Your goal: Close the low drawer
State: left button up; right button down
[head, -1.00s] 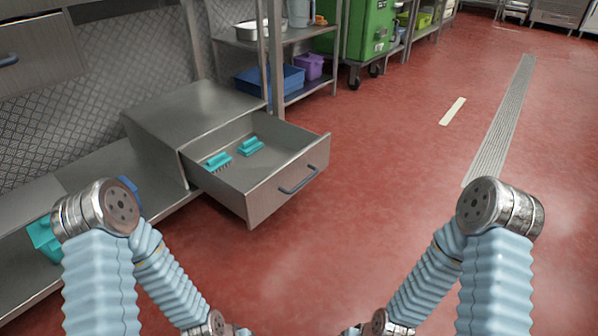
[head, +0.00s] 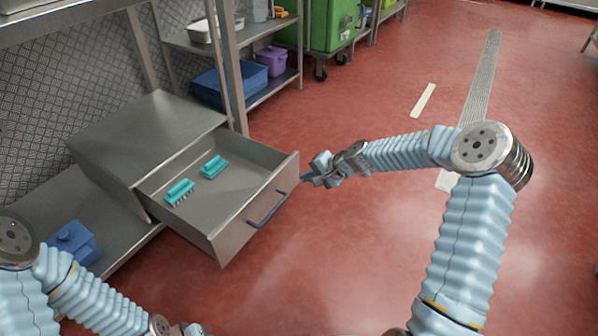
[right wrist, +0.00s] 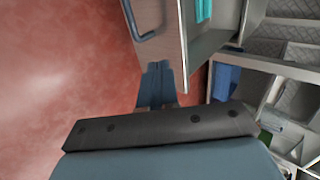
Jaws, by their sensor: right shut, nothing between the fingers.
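The low drawer (head: 215,215) is a grey metal drawer pulled well out of its cabinet (head: 140,135), with a dark blue bar handle (head: 267,209) on its front. Two teal brushes (head: 180,191) lie inside it. My right gripper (head: 306,178) is shut and empty, just right of the far corner of the drawer front. In the right wrist view, its fingers (right wrist: 157,80) point at the drawer front (right wrist: 160,30), and the handle (right wrist: 138,25) is to their left. I cannot tell whether they touch the drawer.
A metal shelf rack (head: 220,45) with a blue bin (head: 230,80) and a purple container (head: 271,58) stands behind the cabinet. A blue container (head: 75,243) sits on the low shelf at left. Red floor (head: 330,250) in front of the drawer is clear.

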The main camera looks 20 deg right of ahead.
aim_at(276, 179)
jog(key=x, duration=0.6)
jog(key=r+x, duration=0.1)
jog(key=x, duration=0.2)
jog(key=shift+w+a+f, duration=0.1)
jog(key=shift+w+a, duration=0.8)
jog(key=shift+w, duration=0.25)
pick_arm(q)
jog(key=shift+f, duration=0.25)
pick_arm(e)
jog(key=shift+a, duration=0.1)
